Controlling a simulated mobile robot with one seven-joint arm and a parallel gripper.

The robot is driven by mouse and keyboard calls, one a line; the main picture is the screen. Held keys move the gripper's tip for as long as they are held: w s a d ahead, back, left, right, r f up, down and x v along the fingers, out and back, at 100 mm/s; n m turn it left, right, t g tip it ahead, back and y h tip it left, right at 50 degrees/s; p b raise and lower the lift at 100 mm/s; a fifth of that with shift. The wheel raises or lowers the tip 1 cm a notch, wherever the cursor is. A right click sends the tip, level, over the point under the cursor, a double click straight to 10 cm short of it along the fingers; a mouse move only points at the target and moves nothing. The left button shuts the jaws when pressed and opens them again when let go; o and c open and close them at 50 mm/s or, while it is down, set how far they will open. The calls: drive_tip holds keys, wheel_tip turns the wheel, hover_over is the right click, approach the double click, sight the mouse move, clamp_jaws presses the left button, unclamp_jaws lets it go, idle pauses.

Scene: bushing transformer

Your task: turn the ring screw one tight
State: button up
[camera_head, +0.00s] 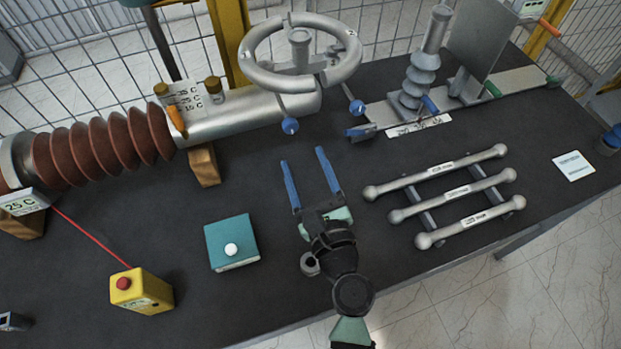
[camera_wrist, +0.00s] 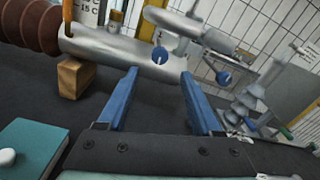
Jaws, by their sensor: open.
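I cannot tell which is ring screw one, nor how tight either is. The grey ring (camera_head: 262,72) sits around a central post above the cylinder's right end. My gripper (camera_head: 303,157) is open and empty, its blue fingers pointing towards the ring. In the wrist view, the left screw appears between the fingertips (camera_wrist: 159,73), farther away and not touched.
The metal cylinder (camera_head: 235,118) with a brown ribbed insulator (camera_head: 105,143) rests on wooden blocks. A teal box (camera_head: 230,240) and yellow button box (camera_head: 142,290) stand left. Several metal bars (camera_head: 440,172) lie right. A ribbed grey post (camera_head: 420,70) stands back right.

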drive_tip(key=shift+v, duration=1.55)
drive_tip(key=w+a+r+n+t+y, duration=0.1)
drive_tip(key=w+a+r+n+t, duration=0.15)
drive_tip(key=r+n, duration=1)
drive_tip(key=w+a+r+n+t+y, duration=0.1)
drive_tip(key=w+a+r+n, duration=0.15)
drive_tip(key=r+n, duration=1)
drive_tip(key=s+d+r+n+t+h, duration=0.1)
drive_tip(key=s+r, duration=0.4)
drive_tip(key=r, duration=0.8)
drive_tip(key=s+d+r+n+t+h, duration=0.1)
drive_tip(key=s+r+n+t+h, duration=0.3)
drive_tip(key=r, duration=1)
drive_tip(key=shift+s+d+t+h, duration=0.15)
drive_tip(key=shift+s+t+h, duration=0.45)
drive_tip(key=shift+s, duration=0.6)
drive_tip(key=shift+f, duration=0.15)
